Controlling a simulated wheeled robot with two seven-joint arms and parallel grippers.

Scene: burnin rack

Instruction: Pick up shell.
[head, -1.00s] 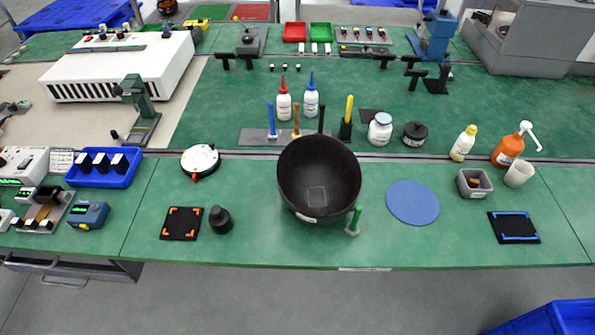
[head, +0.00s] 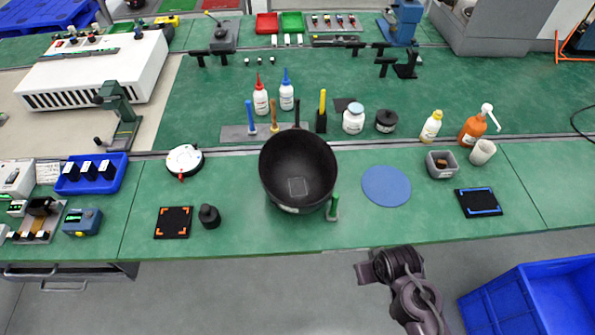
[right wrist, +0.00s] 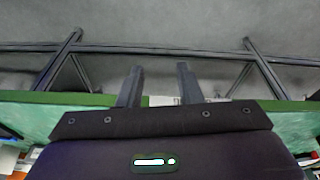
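The shell looks to be the large black bowl-shaped piece (head: 298,160) on the green bench, its open side tipped toward me. A light square patch shows on its inside and a small pale label on its front rim. A short green post stands at its lower right. My right gripper (head: 362,268) is in front of the bench edge, to the lower right of the shell and apart from it. In the right wrist view its two fingers (right wrist: 160,85) stand apart with nothing between them. My left gripper is not in view.
A blue round mat (head: 386,186) lies right of the shell. A dark knob-like piece (head: 209,216) and a black pad with orange corners (head: 173,222) lie left. Bottles and upright tools stand behind it. A blue bin (head: 535,300) is at lower right.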

